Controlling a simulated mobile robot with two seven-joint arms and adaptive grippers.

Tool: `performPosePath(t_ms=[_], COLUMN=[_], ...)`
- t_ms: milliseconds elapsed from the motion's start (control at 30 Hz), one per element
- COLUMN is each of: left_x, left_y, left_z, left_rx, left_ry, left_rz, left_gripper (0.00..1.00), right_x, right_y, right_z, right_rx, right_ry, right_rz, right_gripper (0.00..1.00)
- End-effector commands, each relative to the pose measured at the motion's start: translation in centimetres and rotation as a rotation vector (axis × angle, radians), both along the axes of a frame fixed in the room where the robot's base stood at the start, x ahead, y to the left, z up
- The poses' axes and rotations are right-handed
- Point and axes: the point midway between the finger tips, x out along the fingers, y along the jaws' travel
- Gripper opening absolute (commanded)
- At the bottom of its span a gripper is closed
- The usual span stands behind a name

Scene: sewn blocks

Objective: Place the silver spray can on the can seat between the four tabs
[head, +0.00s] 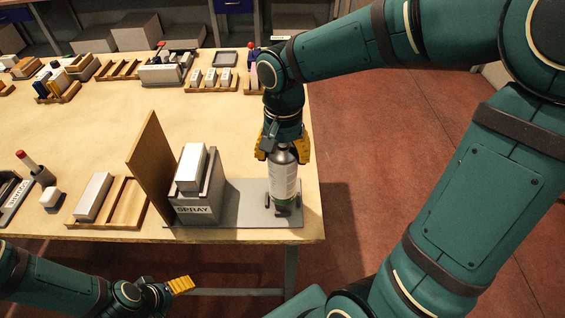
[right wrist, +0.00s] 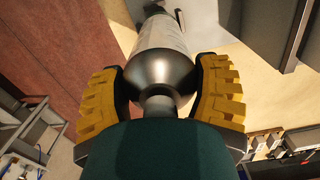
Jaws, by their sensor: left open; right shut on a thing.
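The silver spray can (head: 284,181) stands about upright in the head view, with a pale label around its body. My right gripper (head: 284,148) is shut on its top from above. In the right wrist view the can (right wrist: 162,66) runs away from the camera, its neck between the yellow fingers of the gripper (right wrist: 160,92). The can seat (head: 283,207) shows dark tabs around the can's lower end on a grey plate (head: 246,193). I cannot tell whether the can's base touches the seat. My left gripper (head: 180,285) is open and empty, in front of the table's near edge.
A grey box marked SPRAY (head: 196,205) with a white block stands left of the can, beside an upright brown board (head: 150,165). A wooden tray (head: 125,203) lies further left. The table's right edge is close to the plate. Several trays stand at the back.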

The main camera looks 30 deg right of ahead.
Motion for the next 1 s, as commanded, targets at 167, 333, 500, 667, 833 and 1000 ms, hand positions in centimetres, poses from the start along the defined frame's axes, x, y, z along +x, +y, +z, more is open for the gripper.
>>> performPosePath(t_ms=[167,333,500,667,833,1000], left_x=[-0.2,-0.2,-0.2,-0.3,-0.3,-0.2], left_y=[0.0,0.0,0.0,-0.1,0.0,0.0], left_z=[-0.6,-0.6,-0.6,-0.8,-0.8,-0.6], left_rx=[0.0,-0.001,-0.001,-0.002,-0.002,-0.001], left_ry=[0.004,0.005,0.005,0.007,0.006,0.005], left_rz=[-0.003,-0.004,-0.004,-0.005,-0.004,-0.004], left_gripper=[0.75,0.75,0.75,0.75,0.75,0.75], right_x=[0.0,0.0,0.0,0.0,0.0,0.0], right_y=[0.0,0.0,0.0,0.0,0.0,0.0], right_z=[-2.4,-2.7,-2.7,-3.0,-2.9,-2.8], right_rx=[0.0,0.0,0.0,0.0,0.0,0.0], right_ry=[0.001,-0.001,-0.001,0.0,0.0,0.0], right_rz=[0.001,0.001,0.001,0.0,0.0,0.0], right_gripper=[0.23,0.23,0.23,0.83,1.0,1.0])
